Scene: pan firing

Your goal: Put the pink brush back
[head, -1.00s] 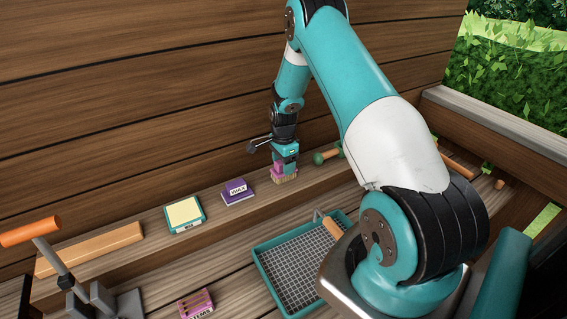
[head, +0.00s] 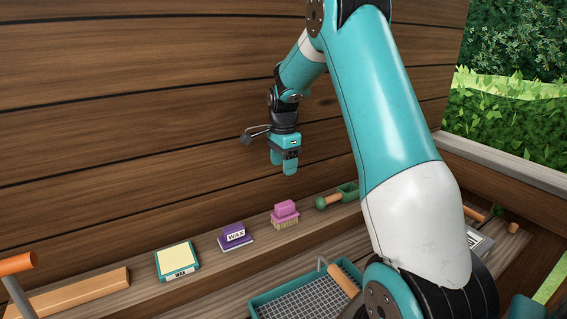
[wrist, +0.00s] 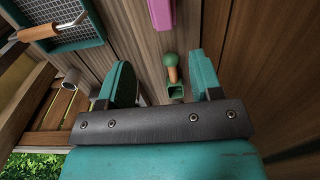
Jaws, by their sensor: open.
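The pink brush (head: 285,213) stands upright on the back ledge, bristles down and pink handle up, to the right of the purple wax box. In the wrist view its pink top (wrist: 161,14) shows at the upper edge, beyond the fingers. My gripper (head: 284,170) is above the brush with a clear gap between them. It is open and empty. In the wrist view its two teal fingers (wrist: 158,80) are spread apart with nothing between them in their hold.
On the ledge (head: 207,241) are a purple wax box (head: 234,235), a yellow-topped wax tin (head: 177,260), a wooden bar (head: 75,294) and a green tool with a wooden handle (head: 337,197). A teal mesh tray (head: 256,303) sits in front. The wooden wall (head: 150,120) rises close behind.

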